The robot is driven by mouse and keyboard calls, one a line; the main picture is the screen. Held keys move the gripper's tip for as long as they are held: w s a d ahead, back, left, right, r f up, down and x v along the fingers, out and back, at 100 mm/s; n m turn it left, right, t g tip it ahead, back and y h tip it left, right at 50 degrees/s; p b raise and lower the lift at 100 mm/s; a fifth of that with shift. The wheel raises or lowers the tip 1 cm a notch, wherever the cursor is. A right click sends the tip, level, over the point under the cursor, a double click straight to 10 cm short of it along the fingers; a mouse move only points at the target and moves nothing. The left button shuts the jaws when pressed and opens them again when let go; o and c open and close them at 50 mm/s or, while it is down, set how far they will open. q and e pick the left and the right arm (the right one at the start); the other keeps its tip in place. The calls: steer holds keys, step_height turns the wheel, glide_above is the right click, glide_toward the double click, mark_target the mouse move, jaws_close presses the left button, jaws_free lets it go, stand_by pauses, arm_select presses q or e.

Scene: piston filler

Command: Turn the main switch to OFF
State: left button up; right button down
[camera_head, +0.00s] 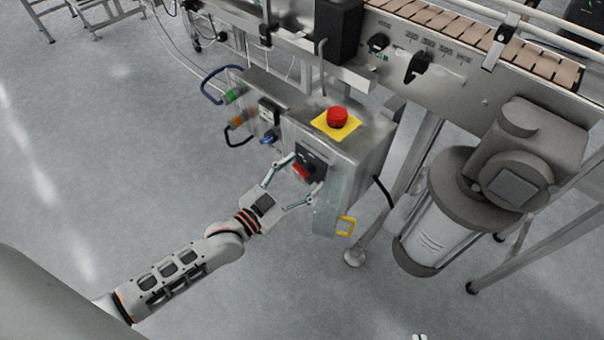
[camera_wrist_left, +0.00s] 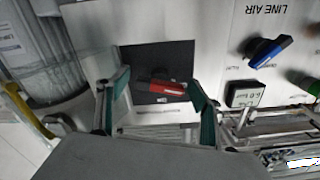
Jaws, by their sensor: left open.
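The main switch (camera_head: 301,171) is a red handle on a black square plate, on the side of the grey metal control box. In the left wrist view the red handle (camera_wrist_left: 166,88) lies nearly level across the plate (camera_wrist_left: 155,58), slightly tilted. Its position marks cannot be read. My left gripper (camera_head: 307,173) is open in front of the switch, with one finger on each side of the handle. In the left wrist view its teal-padded fingertips (camera_wrist_left: 157,84) straddle the handle; whether they touch it I cannot tell.
A red emergency button (camera_head: 337,117) on a yellow plate tops the box. A blue LINE AIR valve handle (camera_wrist_left: 270,52) and a small gauge (camera_wrist_left: 245,94) sit beside the switch. A yellow handle (camera_head: 346,226) is nearby. A motor (camera_head: 500,185) stands right. Floor at left is clear.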

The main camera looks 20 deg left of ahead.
arm_select(q)
steer(key=c, duration=1.1)
steer(key=shift+r+n, duration=0.2)
steer(key=shift+n, duration=0.1)
steer(key=shift+c, duration=0.2)
steer(key=shift+w+r+n+p, duration=0.15)
steer(key=shift+n+p, duration=0.15)
steer(key=shift+p, duration=0.2)
steer(key=shift+n, duration=0.5)
steer(key=shift+f+n+p, duration=0.25)
steer(key=shift+n+p, duration=0.2)
steer(key=shift+n, duration=0.25)
steer(key=shift+f, duration=0.1)
steer(key=o, duration=1.1)
steer(key=shift+s, duration=0.2)
steer(key=shift+o, duration=0.2)
arm_select(e)
steer(key=shift+s+d+f+n, duration=0.3)
steer(key=shift+s+d+f, duration=0.15)
steer(key=shift+d+f, duration=0.25)
